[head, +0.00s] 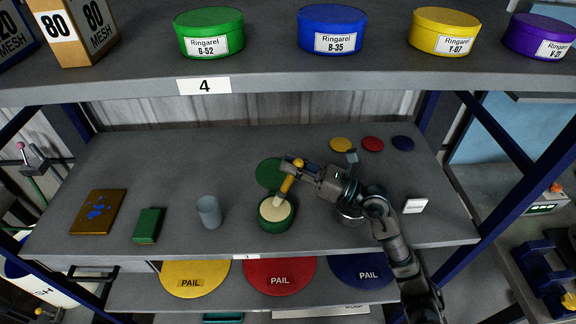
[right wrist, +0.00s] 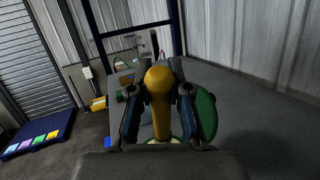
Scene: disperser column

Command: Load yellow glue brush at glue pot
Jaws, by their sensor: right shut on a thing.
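My right gripper (head: 293,164) is shut on the yellow glue brush (head: 287,184). The brush's yellow handle (right wrist: 159,88) stands between the two fingers in the right wrist view. In the head view the brush tilts down to the left, and its pale lower end is at the glue pot's opening. The glue pot (head: 276,225) is green, open at the top and filled with cream glue. Whether the bristles touch the glue I cannot tell. A green lid (head: 269,174) lies behind the pot. My left gripper is not in view.
A grey cup (head: 209,211), a green block (head: 148,225) and a brown board with blue marks (head: 97,212) stand left of the pot. A metal container (head: 350,212) is partly hidden under my right arm. The upper shelf (head: 290,82) overhangs the back. The shelf's back left is clear.

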